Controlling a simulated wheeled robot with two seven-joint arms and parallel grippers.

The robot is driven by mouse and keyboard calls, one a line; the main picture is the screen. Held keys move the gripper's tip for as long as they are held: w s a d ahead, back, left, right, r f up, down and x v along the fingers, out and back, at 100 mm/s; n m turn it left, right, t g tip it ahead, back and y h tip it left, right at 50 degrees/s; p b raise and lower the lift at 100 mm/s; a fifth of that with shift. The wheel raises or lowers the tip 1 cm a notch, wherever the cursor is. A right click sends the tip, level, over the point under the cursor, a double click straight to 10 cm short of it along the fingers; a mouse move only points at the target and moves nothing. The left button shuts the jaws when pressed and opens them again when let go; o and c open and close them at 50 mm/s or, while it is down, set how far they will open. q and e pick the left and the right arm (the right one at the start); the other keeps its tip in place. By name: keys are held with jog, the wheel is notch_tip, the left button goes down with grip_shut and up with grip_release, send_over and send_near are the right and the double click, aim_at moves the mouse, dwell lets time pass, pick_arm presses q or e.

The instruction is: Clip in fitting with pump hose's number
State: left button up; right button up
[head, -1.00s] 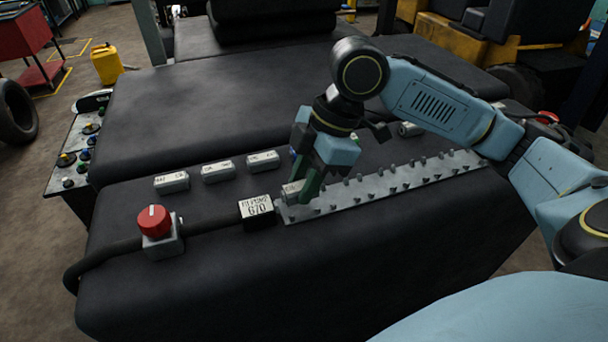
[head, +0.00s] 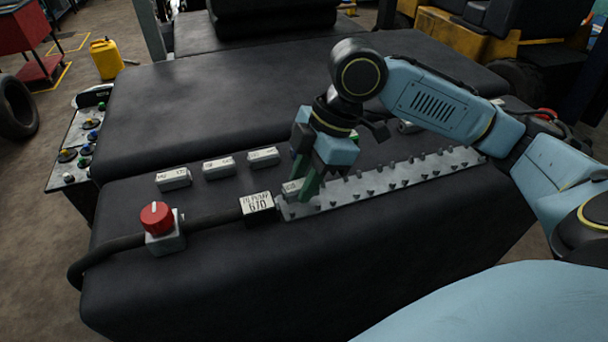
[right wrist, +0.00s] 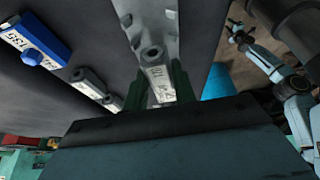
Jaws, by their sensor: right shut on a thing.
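My right gripper (head: 304,190) is shut on a small grey fitting (head: 290,187) with a white label. It holds the fitting at the left end of the studded metal rail (head: 385,184), close to the hose's number plate. In the right wrist view the fitting (right wrist: 158,80) sits between the green fingers, in line with the rail (right wrist: 147,22); I cannot tell whether it is seated. The white number plate (head: 257,203) reads "TO PUMP 670" and sits at the end of the black hose (head: 215,219). The held fitting's number is unreadable. A bluish arm (right wrist: 295,85), probably my left, shows in the right wrist view.
Three labelled grey fittings (head: 218,167) lie in a row behind the hose. A blue fitting (right wrist: 35,40) and other grey ones show in the right wrist view. A red knob on a grey box (head: 157,220) stands at the left. The dark top in front is clear.

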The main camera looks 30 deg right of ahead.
jog(key=shift+f+b, duration=0.3)
jog(key=shift+f, duration=0.65)
dwell(0.3)
jog(key=o, duration=1.1)
jog(key=p+v, duration=0.1)
jog(key=v, duration=1.2)
jog(key=shift+d+r, duration=0.1)
jog(key=shift+r, duration=0.2)
